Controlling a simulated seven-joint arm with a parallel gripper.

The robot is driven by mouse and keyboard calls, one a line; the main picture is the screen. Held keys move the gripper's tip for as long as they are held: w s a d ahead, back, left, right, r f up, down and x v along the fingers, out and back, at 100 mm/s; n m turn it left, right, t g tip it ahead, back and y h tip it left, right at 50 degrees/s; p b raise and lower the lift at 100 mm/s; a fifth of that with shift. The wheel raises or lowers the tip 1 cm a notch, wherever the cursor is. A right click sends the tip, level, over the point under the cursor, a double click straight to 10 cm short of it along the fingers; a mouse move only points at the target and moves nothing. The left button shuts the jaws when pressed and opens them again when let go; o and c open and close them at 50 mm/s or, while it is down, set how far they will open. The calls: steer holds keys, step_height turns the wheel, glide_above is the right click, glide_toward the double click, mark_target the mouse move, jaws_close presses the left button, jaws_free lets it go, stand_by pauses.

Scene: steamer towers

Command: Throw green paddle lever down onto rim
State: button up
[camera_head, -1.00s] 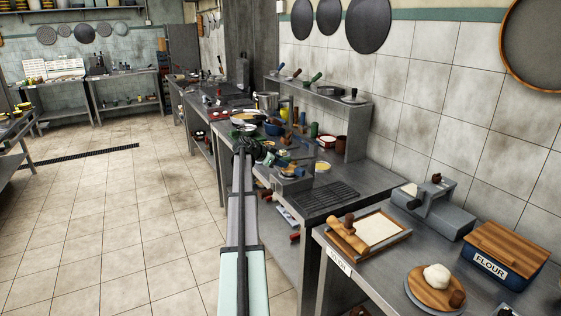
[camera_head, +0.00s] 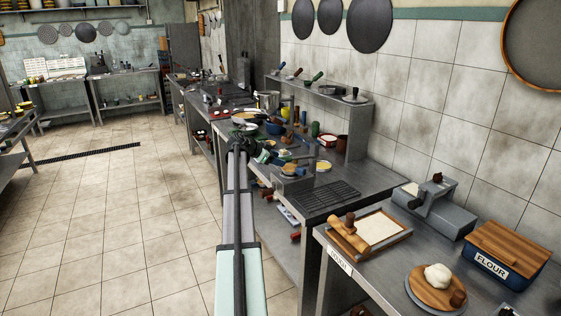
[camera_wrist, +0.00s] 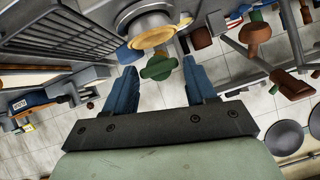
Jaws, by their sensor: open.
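A green paddle-shaped piece (camera_wrist: 158,68), apparently the lever, shows in the wrist view between and just beyond my fingertips. Next to it is a round dish-like part with a golden rim (camera_wrist: 150,40), beside grey metal parts. My gripper (camera_wrist: 161,84) has its two blue fingers spread, with a gap between them and nothing held. I cannot tell whether a finger touches the green paddle. In the head view my gripper (camera_head: 240,146) is at the left edge of the cluttered counter (camera_head: 385,180). The lever cannot be made out clearly there.
A black grate (camera_head: 329,200) lies on the counter's front part. It also shows in the wrist view (camera_wrist: 75,32). Tools, bowls and jars crowd the counter behind. A nearer table holds a flour box (camera_head: 503,255) and a dough board (camera_head: 425,287). The tiled floor (camera_head: 110,225) at left is clear.

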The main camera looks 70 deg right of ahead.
mark_target(285, 157)
steer(key=v, duration=1)
steer(key=shift+a+r, duration=0.2)
steer(key=shift+w, duration=0.1)
steer(key=shift+c, duration=0.5)
